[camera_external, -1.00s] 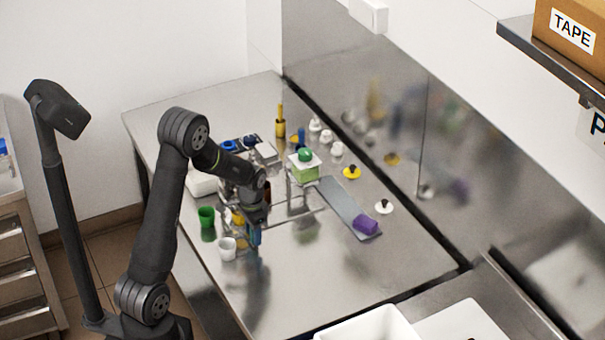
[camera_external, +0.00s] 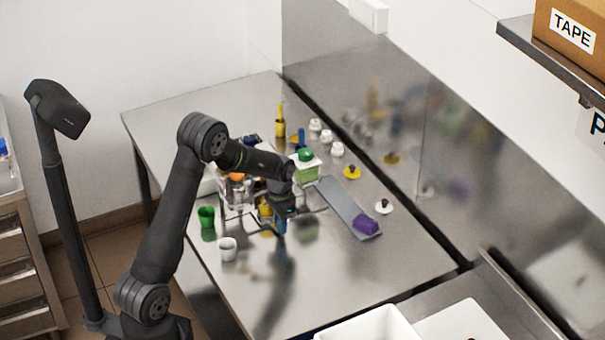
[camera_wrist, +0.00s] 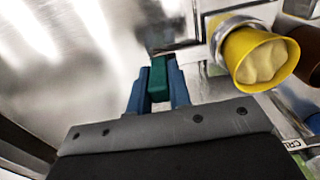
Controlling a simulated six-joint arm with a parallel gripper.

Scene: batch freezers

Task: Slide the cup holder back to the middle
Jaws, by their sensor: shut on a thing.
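The cup holder (camera_external: 236,212) is a thin metal wire frame on the steel table, partly hidden behind my arm. A yellow cup with pale filling sits in one of its rings; it shows in the wrist view (camera_wrist: 262,60) and beside my gripper (camera_external: 265,209) in the external view. A brown cup (camera_wrist: 306,50) is at the right edge of the wrist view. My gripper (camera_external: 281,226) is low over the table at the holder's near right side. Its blue fingers (camera_wrist: 158,85) are shut on a teal-green block (camera_wrist: 158,76), which appears to be the holder's handle.
The table's front right is clear.

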